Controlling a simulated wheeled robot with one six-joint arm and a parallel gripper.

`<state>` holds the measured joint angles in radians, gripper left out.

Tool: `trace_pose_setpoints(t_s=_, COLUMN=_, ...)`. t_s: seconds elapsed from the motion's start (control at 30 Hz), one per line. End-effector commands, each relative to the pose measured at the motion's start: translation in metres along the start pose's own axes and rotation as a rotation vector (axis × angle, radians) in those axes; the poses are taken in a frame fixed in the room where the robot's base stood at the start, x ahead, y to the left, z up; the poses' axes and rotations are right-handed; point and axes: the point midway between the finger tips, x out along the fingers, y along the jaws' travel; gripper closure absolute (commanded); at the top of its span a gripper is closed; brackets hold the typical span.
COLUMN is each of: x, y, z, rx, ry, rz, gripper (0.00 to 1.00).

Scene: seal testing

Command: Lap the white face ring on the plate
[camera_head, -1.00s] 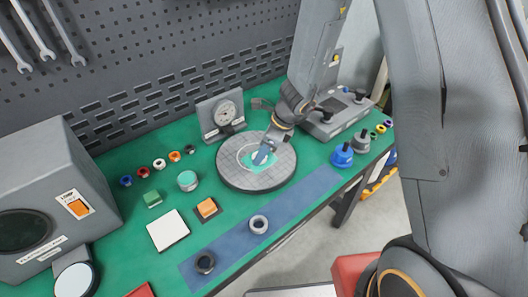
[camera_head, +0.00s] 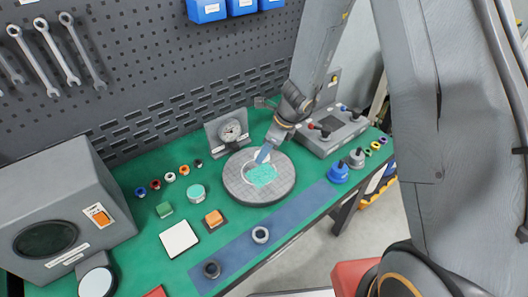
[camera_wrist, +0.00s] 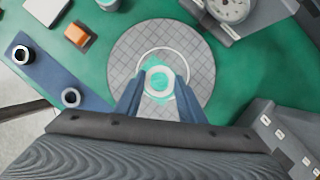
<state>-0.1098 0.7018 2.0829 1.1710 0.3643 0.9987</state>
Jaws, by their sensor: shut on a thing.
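The round grey lapping plate (camera_head: 236,192) lies on the green bench with a grid of grooves on its top. A teal smear (camera_head: 262,177) covers its middle, inside a pale circle. My gripper (camera_head: 262,157) reaches down over the back part of the plate. In the wrist view my gripper (camera_wrist: 159,92) has its two blue fingers shut on the white face ring (camera_wrist: 159,69). The ring is at the plate (camera_wrist: 127,50), over the teal smear, with teal showing through its hole. Whether it touches the plate is hard to tell.
A dial gauge (camera_head: 231,131) stands close behind the plate. A grey control box (camera_head: 335,132) is at the right. A blue strip (camera_head: 285,224) in front bears a white-grey ring (camera_head: 260,235) and a dark ring (camera_head: 211,269). A teal-lidded jar (camera_head: 196,193) stands left of the plate.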

Motion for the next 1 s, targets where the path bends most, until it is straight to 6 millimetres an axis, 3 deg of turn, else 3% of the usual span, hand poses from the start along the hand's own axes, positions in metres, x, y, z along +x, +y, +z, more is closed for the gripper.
trace_pose_setpoints(t_s=0.47, x=0.007, y=0.000, z=-0.003, rx=0.000, ry=0.000, rz=0.001, gripper=0.89)
trace_pose_setpoints(t_s=1.0, x=0.054, y=-0.001, z=-0.021, rx=0.000, ry=-0.002, rz=0.000, gripper=0.89)
